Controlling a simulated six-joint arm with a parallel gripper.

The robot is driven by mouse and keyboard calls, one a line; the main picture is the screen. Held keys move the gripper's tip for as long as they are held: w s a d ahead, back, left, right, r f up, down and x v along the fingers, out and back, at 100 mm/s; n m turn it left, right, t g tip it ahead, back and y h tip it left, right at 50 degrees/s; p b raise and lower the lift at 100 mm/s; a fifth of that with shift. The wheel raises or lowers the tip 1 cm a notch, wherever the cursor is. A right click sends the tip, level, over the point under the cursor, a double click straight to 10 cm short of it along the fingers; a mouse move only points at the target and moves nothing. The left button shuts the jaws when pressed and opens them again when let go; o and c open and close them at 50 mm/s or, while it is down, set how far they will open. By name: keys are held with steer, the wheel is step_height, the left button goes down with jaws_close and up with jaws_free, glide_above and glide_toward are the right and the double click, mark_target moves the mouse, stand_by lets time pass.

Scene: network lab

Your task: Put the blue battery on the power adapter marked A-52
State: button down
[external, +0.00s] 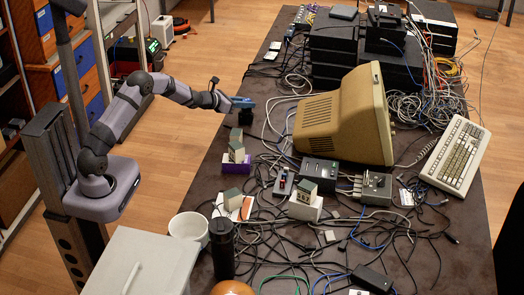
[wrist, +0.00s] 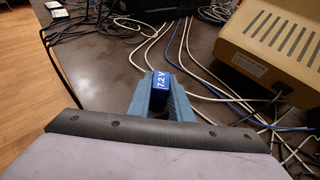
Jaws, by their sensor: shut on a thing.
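The blue battery (wrist: 160,81), with "7.2 V" in white on it, is between the blue fingers of my gripper (wrist: 158,95) in the wrist view. The fingers are shut on it. In the external view my gripper (external: 244,103) is over the left side of the table, left of the beige monitor. A small dark object shows just below the fingers there; I cannot tell whether it is part of the battery. No marking A-52 is readable in either view. A black box (external: 372,278) with a cable at the table's front looks like a power adapter.
A beige monitor (external: 345,117) stands right of my gripper, with a keyboard (external: 455,155) beyond it. Stacked black devices (external: 340,45) are at the back. Small boxes, a white bowl (external: 188,228), a dark cylinder (external: 222,248) and many loose cables crowd the front half.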

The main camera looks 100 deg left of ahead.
steer(key=c, duration=1.6)
jaws_free()
steer(key=shift+r+p, duration=0.2)
steer(key=shift+p, duration=0.15)
steer(key=b+v, duration=0.2)
steer(key=v, duration=1)
